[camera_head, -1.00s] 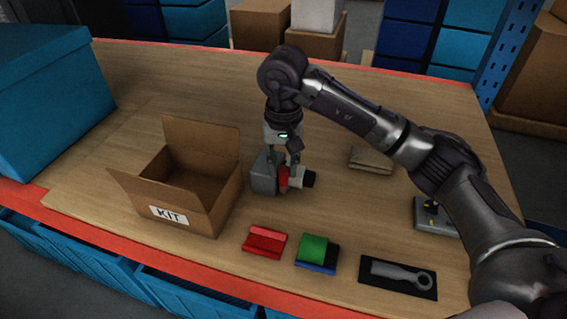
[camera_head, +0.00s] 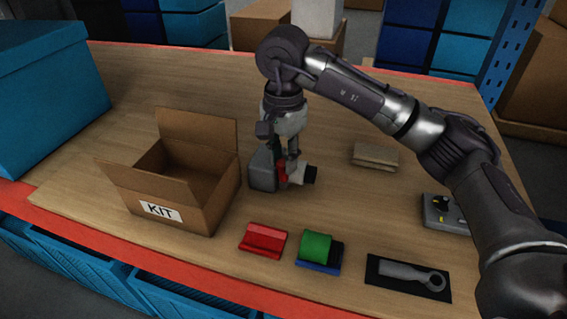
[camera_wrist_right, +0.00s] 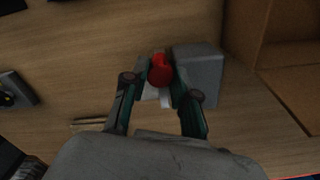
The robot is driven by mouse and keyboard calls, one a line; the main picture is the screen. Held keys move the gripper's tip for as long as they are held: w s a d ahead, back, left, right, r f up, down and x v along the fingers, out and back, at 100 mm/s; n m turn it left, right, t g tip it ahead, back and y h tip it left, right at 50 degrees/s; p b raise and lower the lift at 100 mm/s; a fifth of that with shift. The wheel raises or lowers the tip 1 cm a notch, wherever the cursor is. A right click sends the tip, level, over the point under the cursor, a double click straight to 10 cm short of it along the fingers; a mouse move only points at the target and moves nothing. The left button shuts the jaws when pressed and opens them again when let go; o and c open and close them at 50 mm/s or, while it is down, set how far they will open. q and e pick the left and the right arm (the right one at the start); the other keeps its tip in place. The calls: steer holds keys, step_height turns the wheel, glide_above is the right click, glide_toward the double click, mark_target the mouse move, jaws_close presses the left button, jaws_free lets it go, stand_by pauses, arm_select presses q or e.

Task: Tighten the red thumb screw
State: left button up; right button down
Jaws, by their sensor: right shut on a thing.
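The red thumb screw (camera_head: 282,169) is on a device with a grey block (camera_head: 261,172) on its left and a pale part with a black end (camera_head: 308,175) on its right. My right gripper (camera_head: 284,162) points down at it, with its fingers on the screw. In the right wrist view the red screw (camera_wrist_right: 160,70) sits between the fingertips of my right gripper (camera_wrist_right: 160,66), next to the grey block (camera_wrist_right: 198,75). The gripper is shut on the screw, which its fingers partly hide. My left gripper is not in view.
An open cardboard KIT box (camera_head: 205,205) stands just left of the device. In front lie a red block (camera_head: 263,240), a green roll on a blue base (camera_head: 316,247) and a grey wrench on a dark mat (camera_head: 378,288). A tan stack (camera_head: 375,157) and a grey control box (camera_head: 440,212) lie right.

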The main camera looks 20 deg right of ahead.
steer(key=m+b, duration=0.2)
steer(key=m, duration=0.2)
steer(key=shift+m, duration=0.3)
steer(key=m+b, duration=0.1)
steer(key=m, duration=0.4)
steer(key=shift+m+b, duration=0.3)
steer(key=m+b, duration=0.1)
steer(key=m, duration=0.4)
steer(key=m+b, duration=0.1)
steer(key=m, duration=0.4)
steer(key=shift+m, duration=0.4)
steer(key=m+b, duration=0.1)
steer(key=m, duration=0.9)
steer(key=shift+m+b, duration=0.4)
steer(key=m+b, duration=0.1)
steer(key=m, duration=0.4)
steer(key=shift+m, duration=0.3)
steer(key=m, duration=0.5)
steer(key=shift+b, duration=0.4)
steer(key=shift+r+m, duration=0.1)
steer(key=shift+m, duration=0.3)
